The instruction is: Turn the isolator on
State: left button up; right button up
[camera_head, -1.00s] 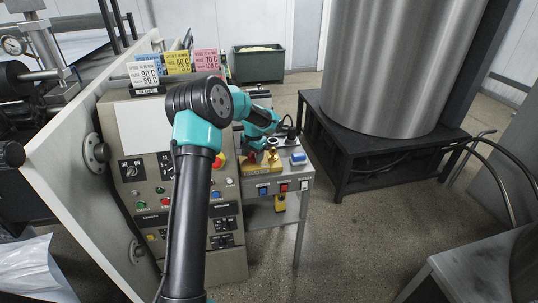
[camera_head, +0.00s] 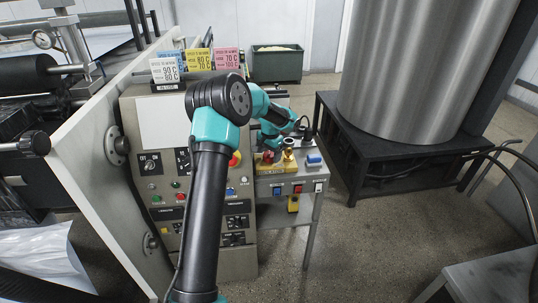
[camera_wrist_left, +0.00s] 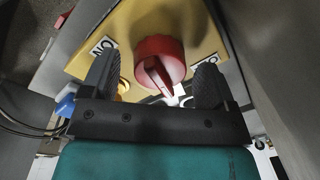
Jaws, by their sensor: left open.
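The isolator is a red rotary knob (camera_wrist_left: 158,62) on a yellow plate (camera_wrist_left: 188,25) in the left wrist view. An "ON" label (camera_wrist_left: 103,47) reads upside down to the knob's left; a second label (camera_wrist_left: 206,60) at its right is partly hidden by a finger. The knob's raised grip slants toward the lower right. My left gripper (camera_wrist_left: 155,80) is open, one finger on each side of the knob; I cannot tell whether either touches it. In the head view the yellow isolator box (camera_head: 266,169) sits on a small side table, with my left gripper (camera_head: 268,151) over it.
The grey control panel (camera_head: 150,130) with buttons stands left of the side table. A brass-coloured fitting (camera_head: 289,158) and a blue item (camera_head: 314,160) stand close right of the isolator. A large steel drum (camera_head: 400,70) is at the right. Open floor lies in front.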

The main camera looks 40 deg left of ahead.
aim_at(272, 153)
pick_arm(q)
notch_tip(272, 153, up, 17)
jog(key=d, duration=0.1)
dwell(0.4)
jog(key=shift+f, duration=0.1)
jog(key=n, duration=0.3)
jog(key=w+n, duration=0.1)
jog(key=n, duration=0.5)
jog(key=shift+w+a+f+g, duration=0.1)
jog(key=shift+w+a+g, duration=0.1)
jog(key=shift+a+g, duration=0.1)
jog(key=shift+f, duration=0.15)
jog(key=f, duration=1.7)
jog(key=shift+s+a, duration=0.35)
jog(key=shift+c, duration=0.4)
